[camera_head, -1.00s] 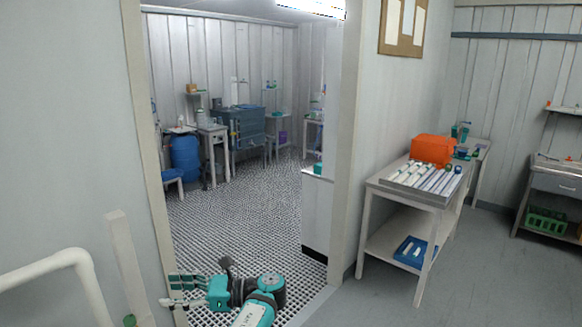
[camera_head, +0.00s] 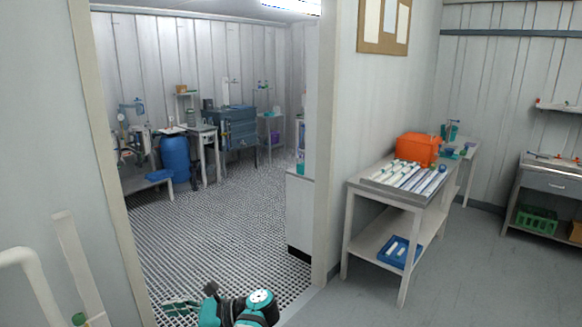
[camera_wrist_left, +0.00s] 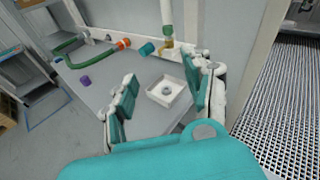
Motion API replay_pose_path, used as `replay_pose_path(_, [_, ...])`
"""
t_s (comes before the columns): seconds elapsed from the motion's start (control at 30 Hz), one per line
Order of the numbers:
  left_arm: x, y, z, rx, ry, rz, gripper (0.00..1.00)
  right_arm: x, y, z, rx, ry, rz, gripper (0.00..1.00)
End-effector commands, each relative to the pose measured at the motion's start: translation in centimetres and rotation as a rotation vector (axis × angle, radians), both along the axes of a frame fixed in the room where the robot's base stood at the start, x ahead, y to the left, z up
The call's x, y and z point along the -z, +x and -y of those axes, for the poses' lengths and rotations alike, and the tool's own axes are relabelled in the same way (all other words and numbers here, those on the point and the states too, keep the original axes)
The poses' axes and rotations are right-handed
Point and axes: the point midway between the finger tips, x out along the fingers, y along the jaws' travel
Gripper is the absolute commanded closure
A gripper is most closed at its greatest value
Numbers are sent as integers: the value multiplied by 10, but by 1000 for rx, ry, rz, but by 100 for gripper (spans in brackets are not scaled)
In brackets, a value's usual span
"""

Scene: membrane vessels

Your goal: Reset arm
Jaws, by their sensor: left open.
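My left gripper (camera_wrist_left: 160,82) is open in the left wrist view, with its two teal-padded fingers apart and nothing between them. Beyond the fingertips, a small white square tray (camera_wrist_left: 180,98) with a round grey piece in it sits on a grey bench top (camera_wrist_left: 150,122). In the head view what appears to be the same gripper (camera_head: 180,308) shows at the bottom edge, with my teal and black arm, in front of the doorway. It is partly cut off there. My right gripper is in neither view.
The doorway has a left frame (camera_head: 100,170) and a right frame (camera_head: 335,150). A table with tubes (camera_head: 362,190) and an orange box (camera_head: 417,149) stands right of it. A white pipe (camera_head: 25,265) is close at lower left. The grid floor (camera_head: 215,235) beyond is open.

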Motion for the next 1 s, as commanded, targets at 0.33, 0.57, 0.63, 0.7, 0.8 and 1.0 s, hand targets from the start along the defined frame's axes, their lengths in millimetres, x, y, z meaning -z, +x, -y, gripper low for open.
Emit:
replay_pose_path(0.33, [111, -68, -14, -100, -342, 279, 49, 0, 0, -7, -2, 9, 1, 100])
replay_pose_path(0.57, [183, -163, -10, -312, -712, 638, 49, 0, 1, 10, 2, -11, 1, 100])
replay_pose_path(0.63, [189, -193, -3, -391, -822, 744, 49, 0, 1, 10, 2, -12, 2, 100])
replay_pose_path(0.7, [190, -217, 5, -465, -916, 831, 49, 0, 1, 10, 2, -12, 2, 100])
replay_pose_path(0.8, [183, -243, 15, -551, -1020, 920, 49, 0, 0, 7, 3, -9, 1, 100])
replay_pose_path(1.0, [162, -281, 34, -686, -1169, 1026, 49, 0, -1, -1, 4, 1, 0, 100])
